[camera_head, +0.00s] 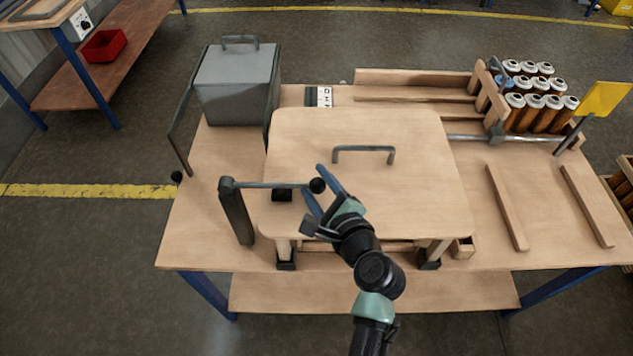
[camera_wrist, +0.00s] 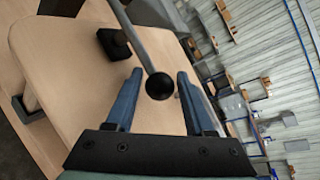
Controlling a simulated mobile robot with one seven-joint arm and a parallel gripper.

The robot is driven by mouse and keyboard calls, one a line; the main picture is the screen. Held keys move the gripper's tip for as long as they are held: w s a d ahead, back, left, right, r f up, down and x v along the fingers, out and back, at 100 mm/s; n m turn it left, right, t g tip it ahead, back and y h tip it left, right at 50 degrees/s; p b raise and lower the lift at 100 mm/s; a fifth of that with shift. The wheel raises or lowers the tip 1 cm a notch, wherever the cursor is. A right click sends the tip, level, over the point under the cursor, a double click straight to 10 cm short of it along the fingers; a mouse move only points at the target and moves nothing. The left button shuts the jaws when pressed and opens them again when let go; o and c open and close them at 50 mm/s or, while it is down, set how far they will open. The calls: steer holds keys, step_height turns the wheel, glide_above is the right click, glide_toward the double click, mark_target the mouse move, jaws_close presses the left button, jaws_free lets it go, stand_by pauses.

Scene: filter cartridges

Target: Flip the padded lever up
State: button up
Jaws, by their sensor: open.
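A lever (camera_head: 270,185) runs roughly level from a dark post (camera_head: 236,212) out over the left edge of a wooden board (camera_head: 400,190). It ends in a black ball knob (camera_head: 317,186). A black pad (camera_head: 282,195) shows just under the rod. In the wrist view the rod comes down from the top to the ball (camera_wrist: 159,86), with the pad (camera_wrist: 114,43) beside it. My gripper (camera_head: 313,182) is open, its blue fingers on either side of the ball. In the wrist view the gripper (camera_wrist: 160,73) shows gaps between ball and fingers.
The board has a grey handle (camera_head: 363,149) on top. A grey box (camera_head: 236,85) stands at the back left with a side lever (camera_head: 183,118). Several filter cartridges (camera_head: 538,95) and a yellow flag (camera_head: 605,98) are at the back right. Wooden rails (camera_head: 507,207) lie right.

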jaws_close()
stand_by(0.3)
stand_by(1.2)
